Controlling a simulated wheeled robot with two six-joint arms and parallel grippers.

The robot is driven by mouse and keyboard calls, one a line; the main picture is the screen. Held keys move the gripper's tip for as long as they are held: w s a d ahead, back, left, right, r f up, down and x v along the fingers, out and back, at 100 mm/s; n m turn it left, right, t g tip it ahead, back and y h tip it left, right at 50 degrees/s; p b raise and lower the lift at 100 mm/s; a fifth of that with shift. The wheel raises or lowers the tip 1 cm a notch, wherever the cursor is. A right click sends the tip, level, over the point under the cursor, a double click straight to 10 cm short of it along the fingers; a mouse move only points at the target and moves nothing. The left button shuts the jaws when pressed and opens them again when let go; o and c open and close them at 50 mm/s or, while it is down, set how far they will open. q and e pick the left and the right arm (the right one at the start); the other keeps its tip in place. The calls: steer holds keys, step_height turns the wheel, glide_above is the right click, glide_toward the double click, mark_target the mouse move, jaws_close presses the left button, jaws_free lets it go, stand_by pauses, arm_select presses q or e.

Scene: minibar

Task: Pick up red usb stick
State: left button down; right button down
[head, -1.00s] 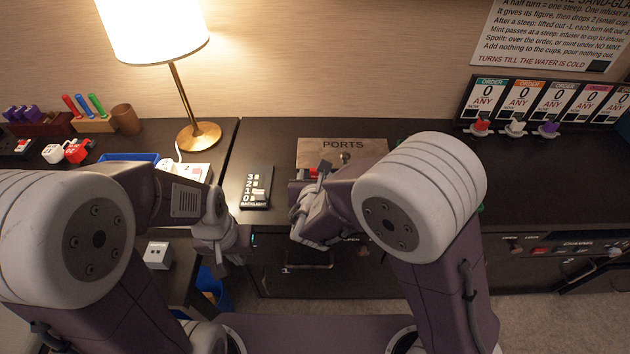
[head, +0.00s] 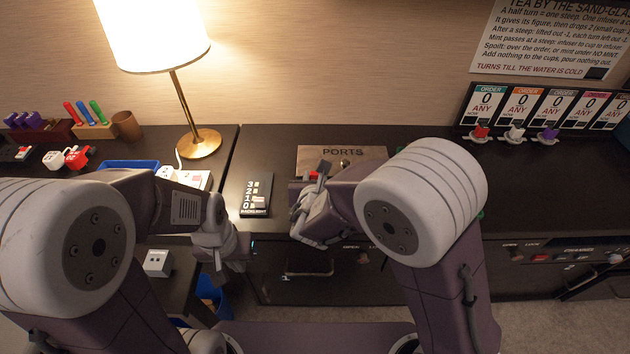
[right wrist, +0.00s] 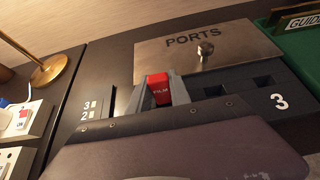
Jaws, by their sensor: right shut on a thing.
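The red usb stick, marked FILM, shows in the right wrist view (right wrist: 159,90) between the fingers of my right gripper (right wrist: 160,88). In the head view my right gripper (head: 317,180) is at the front left of the PORTS panel (head: 372,154), shut on the stick, and only a small red part shows. The stick is in front of the panel's plate, beside a dark block (right wrist: 240,95) with slots and a 3. Whether the stick touches a slot is hidden. My left gripper (head: 235,252) hangs low by the counter's front edge; its fingers are unclear.
A dark card marked 3 2 1 0 (head: 256,195) lies left of the panel. A lamp (head: 201,143) and a white power strip (head: 186,177) stand further left. Order cards (head: 522,103) stand at the back right. The right of the counter (head: 540,190) has clear room.

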steer(key=r, duration=0.3)
steer(key=shift+w+d+r+p, duration=0.2)
steer(key=shift+d+p, duration=0.15)
steer(key=shift+p, duration=0.05)
steer(key=w+d+r, duration=0.5)
steer(key=d+r, duration=0.1)
steer(key=d, duration=0.3)
steer(key=shift+w+d, duration=0.2)
steer(key=shift+d, duration=0.05)
steer(key=shift+r, duration=0.1)
